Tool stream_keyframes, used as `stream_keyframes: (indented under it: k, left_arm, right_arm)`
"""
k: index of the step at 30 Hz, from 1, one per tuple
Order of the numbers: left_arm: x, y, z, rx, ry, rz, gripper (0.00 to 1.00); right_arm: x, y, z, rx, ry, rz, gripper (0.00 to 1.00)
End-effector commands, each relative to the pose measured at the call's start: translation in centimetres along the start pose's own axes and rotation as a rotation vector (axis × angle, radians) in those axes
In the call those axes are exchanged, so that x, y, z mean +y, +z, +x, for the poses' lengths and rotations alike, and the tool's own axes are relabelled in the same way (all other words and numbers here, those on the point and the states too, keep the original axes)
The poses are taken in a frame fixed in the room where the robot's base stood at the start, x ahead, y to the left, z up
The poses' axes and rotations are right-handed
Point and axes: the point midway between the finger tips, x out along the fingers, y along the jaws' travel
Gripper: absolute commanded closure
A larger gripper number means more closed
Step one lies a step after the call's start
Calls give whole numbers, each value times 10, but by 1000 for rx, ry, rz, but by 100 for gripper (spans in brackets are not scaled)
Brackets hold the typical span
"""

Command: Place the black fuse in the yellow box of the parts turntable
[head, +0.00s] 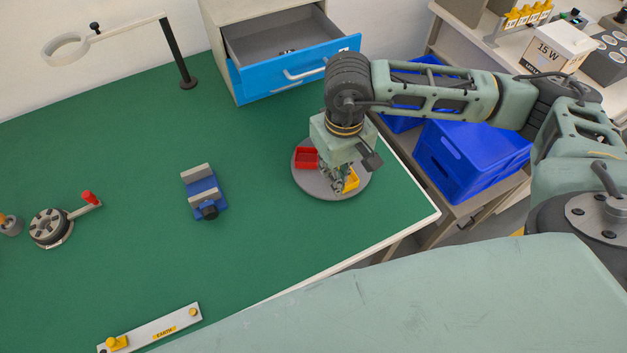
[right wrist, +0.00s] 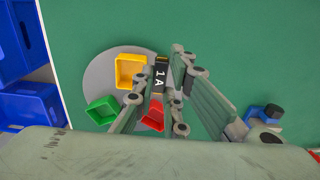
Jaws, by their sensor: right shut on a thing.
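The parts turntable is a round grey disc (head: 318,188) near the right edge of the green table; it also shows in the right wrist view (right wrist: 98,75). Its yellow box (head: 352,180) is open-topped and looks empty in the right wrist view (right wrist: 128,72). My right gripper (head: 338,186) points down over the turntable, beside the yellow box. In the right wrist view it is shut on the black fuse (right wrist: 161,74), marked "1 A". The fuse appears beside the yellow box, not over it; its height cannot be told. My left gripper is out of view.
The turntable also has a red box (head: 306,157) and a green box (right wrist: 102,110). A blue vise (head: 203,193) stands left of it. An open blue-fronted drawer (head: 295,70) is behind. Blue crates (head: 465,160) sit beyond the table's right edge.

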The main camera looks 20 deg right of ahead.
Motion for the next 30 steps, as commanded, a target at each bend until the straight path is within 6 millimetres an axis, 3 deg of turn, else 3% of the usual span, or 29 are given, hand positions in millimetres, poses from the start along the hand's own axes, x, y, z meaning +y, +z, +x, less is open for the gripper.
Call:
stream_keyframes:
  k: [3,12,30]
  left_arm:
    - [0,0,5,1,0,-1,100]
    - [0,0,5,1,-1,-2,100]
    - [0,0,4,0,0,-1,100]
  right_arm:
    - [5,6,-11,3,-3,2,100]
    - [-26,22,-77,2,-4,28,100]
    - [-27,24,-82,0,-1,85,100]
